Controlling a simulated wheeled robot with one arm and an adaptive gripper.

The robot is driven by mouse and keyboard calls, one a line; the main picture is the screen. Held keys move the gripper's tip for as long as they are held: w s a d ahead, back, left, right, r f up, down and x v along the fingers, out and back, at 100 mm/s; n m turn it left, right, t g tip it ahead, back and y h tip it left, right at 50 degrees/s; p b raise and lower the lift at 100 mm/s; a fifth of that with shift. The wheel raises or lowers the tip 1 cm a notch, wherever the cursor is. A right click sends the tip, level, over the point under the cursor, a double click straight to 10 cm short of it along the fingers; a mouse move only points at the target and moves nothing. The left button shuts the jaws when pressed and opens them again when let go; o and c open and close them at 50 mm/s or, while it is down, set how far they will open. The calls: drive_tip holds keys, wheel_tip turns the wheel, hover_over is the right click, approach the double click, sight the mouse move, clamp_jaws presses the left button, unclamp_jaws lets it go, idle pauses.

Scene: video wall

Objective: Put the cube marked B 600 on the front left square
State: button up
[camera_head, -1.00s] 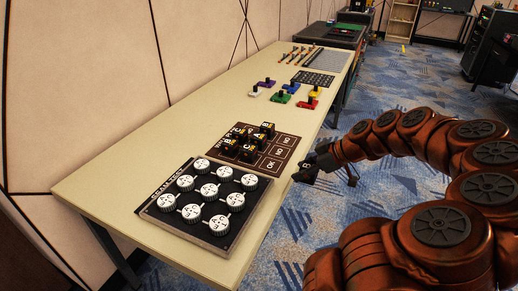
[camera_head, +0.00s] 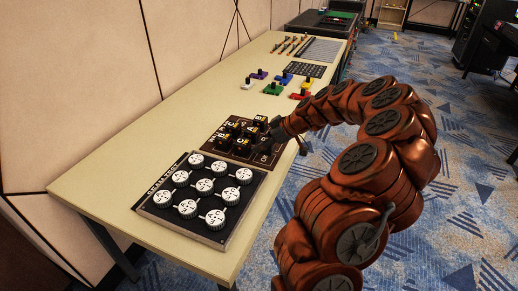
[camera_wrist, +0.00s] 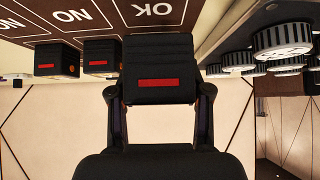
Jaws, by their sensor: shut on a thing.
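My gripper (camera_wrist: 160,98) is shut on a black cube (camera_wrist: 158,62) with a red bar on the face toward the wrist camera. The cube's letter mark is hidden in the wrist view. In the head view my gripper (camera_head: 277,130) is at the right edge of the brown board (camera_head: 270,153), and the held cube is mostly hidden there. The board has white outlined squares, some marked OK and NO or NG. Several black cubes with letters such as A, B and C (camera_head: 236,137) stand on it. Which one reads B 600 is too small to tell.
A dark panel with several white round knobs (camera_head: 205,185) lies in front of the board, close to it. Two black cubes (camera_wrist: 80,58) stand near the held cube in the wrist view. Coloured blocks (camera_head: 275,88) lie farther back. Bare table (camera_head: 170,135) lies left.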

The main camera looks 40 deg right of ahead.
sight(260, 157)
drive_tip(key=shift+w+a, duration=0.1)
drive_tip(key=shift+w, duration=0.6)
drive_tip(key=shift+s+f+p, duration=0.1)
drive_tip(key=shift+f+p, duration=0.25)
drive_tip(key=shift+f, duration=1.45)
drive_tip(key=shift+f, duration=0.15)
drive_tip(key=o, duration=1.2)
drive_tip(key=shift+c, duration=0.2)
